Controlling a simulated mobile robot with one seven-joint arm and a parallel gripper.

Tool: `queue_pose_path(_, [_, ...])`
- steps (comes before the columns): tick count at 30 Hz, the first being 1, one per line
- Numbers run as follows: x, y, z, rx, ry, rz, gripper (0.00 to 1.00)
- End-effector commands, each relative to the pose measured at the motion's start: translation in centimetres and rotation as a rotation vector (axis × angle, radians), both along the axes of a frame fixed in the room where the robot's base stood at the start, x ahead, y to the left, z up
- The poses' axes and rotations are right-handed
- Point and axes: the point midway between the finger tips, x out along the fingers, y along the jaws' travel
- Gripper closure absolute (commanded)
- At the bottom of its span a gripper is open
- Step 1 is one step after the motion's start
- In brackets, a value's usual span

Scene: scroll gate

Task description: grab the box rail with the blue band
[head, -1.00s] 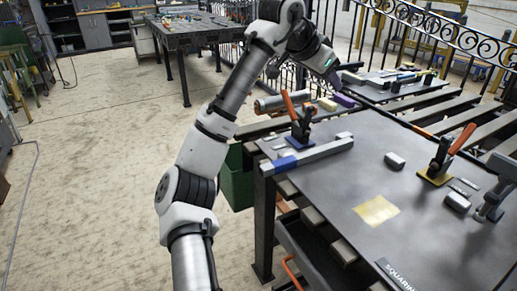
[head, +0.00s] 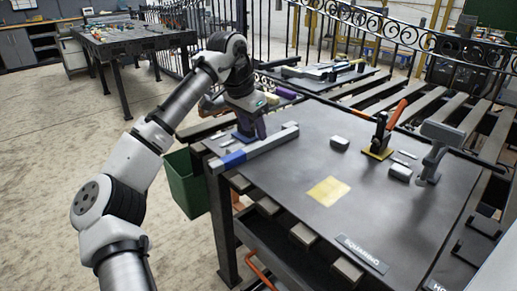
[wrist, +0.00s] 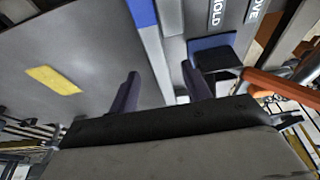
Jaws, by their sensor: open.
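The box rail (head: 265,145) is a long grey bar lying along the table's left edge, with a blue band (head: 233,158) near its left end. My gripper (head: 250,136) is low over the table, just behind the rail in the head view. In the wrist view my gripper (wrist: 162,90) is open, one dark finger on each side of the grey rail (wrist: 156,52). The blue band (wrist: 142,13) shows at the top of that view, away from the fingers. Contact between fingers and rail cannot be told.
An orange-handled clamp (wrist: 278,85) with a blue base (wrist: 212,48) is close to the right finger. Another orange-handled clamp (head: 380,138), small grey blocks and a yellow patch (head: 328,191) are on the table (head: 290,215). A green bin (head: 187,184) stands left of it.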

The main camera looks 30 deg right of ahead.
Motion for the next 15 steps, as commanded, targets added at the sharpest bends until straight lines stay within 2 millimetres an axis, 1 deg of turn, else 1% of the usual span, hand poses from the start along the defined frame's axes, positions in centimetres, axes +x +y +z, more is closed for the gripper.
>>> queue_pose_path(6, [-0.3,-0.7,-3.1,0.002,0.0,-0.001,0.52])
queue_pose_path(9, [-0.3,-1.1,-4.2,0.001,0.0,0.0,0.52])
queue_pose_path(12, [-0.2,-1.3,-4.7,-0.001,0.0,0.0,0.52])
queue_pose_path(15, [-0.2,-1.4,-4.8,-0.002,0.0,0.0,0.52])
